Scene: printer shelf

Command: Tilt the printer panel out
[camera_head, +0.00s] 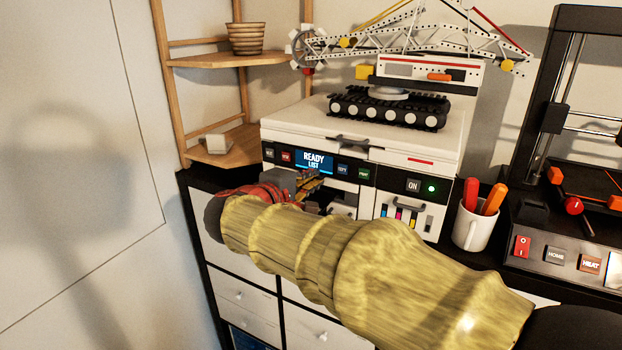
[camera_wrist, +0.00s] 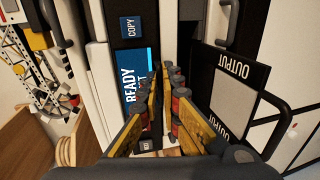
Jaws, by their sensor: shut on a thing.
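The white printer stands on a black-topped cabinet. Its dark front panel (camera_head: 356,172), with a blue READY LIST screen and several small buttons, runs along the printer's upper front. The panel (camera_wrist: 131,58) also shows in the wrist view, turned sideways, with its COPY button. My gripper (camera_head: 314,182) is at the panel's lower edge, just under the screen. In the wrist view the fingers (camera_wrist: 163,82) are close together at that edge, shut on the panel. The exact contact is partly hidden by the fingers. How far the panel is tilted is hard to tell.
A crane model (camera_head: 388,107) stands on the printer. A mug (camera_head: 475,229) with red and orange handles and a 3D printer (camera_head: 560,262) stand to the right. A wooden corner shelf (camera_head: 228,60) is at left. A tray marked OUTPUT (camera_wrist: 262,76) lies close right of the fingers.

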